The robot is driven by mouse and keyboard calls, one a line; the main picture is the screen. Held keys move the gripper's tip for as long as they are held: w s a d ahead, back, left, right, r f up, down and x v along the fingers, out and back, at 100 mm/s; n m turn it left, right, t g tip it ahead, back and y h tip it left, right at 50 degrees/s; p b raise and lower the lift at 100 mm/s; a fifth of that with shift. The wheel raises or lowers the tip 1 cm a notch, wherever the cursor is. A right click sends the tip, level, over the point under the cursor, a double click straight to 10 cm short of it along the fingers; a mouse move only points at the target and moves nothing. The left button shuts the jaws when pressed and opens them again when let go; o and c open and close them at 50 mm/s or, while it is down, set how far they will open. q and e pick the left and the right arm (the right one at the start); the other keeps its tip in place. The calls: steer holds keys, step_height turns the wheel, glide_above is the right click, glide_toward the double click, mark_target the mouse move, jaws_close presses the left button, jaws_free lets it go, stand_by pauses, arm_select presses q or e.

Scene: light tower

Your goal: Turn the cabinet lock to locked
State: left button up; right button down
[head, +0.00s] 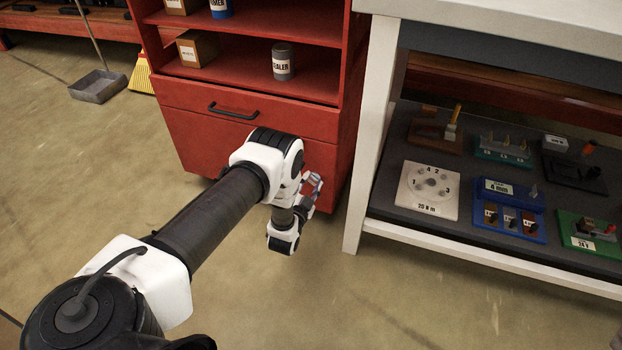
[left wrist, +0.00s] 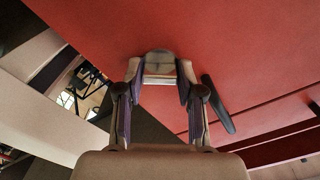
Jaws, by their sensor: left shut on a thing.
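The red cabinet (head: 205,135) stands ahead, with open shelves above a drawer and a lower front panel. My left gripper (head: 312,187) is at the right part of that lower front, and the arm covers some of it. In the left wrist view my left gripper (left wrist: 160,80) is shut on a small grey piece, the lock knob (left wrist: 160,63), against the red cabinet front (left wrist: 260,50). The fingers sit on both sides of the knob. Which way the knob is turned, and any lock marking, I cannot tell. My right gripper is not in view.
A black drawer handle (head: 233,111) sticks out from the cabinet above my gripper. A white-framed bench (head: 355,190) stands close on the right, its dark lower shelf (head: 400,220) holding several fixtures. A grey dustpan (head: 98,86) is on the floor at left. The floor in front is clear.

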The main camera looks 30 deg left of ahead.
arm_select(q)
steer(key=m+p, duration=0.2)
steer(key=m, duration=0.3)
steer(key=shift+r+m, duration=0.1)
steer(key=shift+m, duration=0.2)
steer(key=m+p, duration=0.2)
steer(key=m, duration=0.3)
stand_by(0.4)
steer(key=o, duration=1.2)
steer(key=shift+c, duration=0.2)
steer(key=v, duration=1.2)
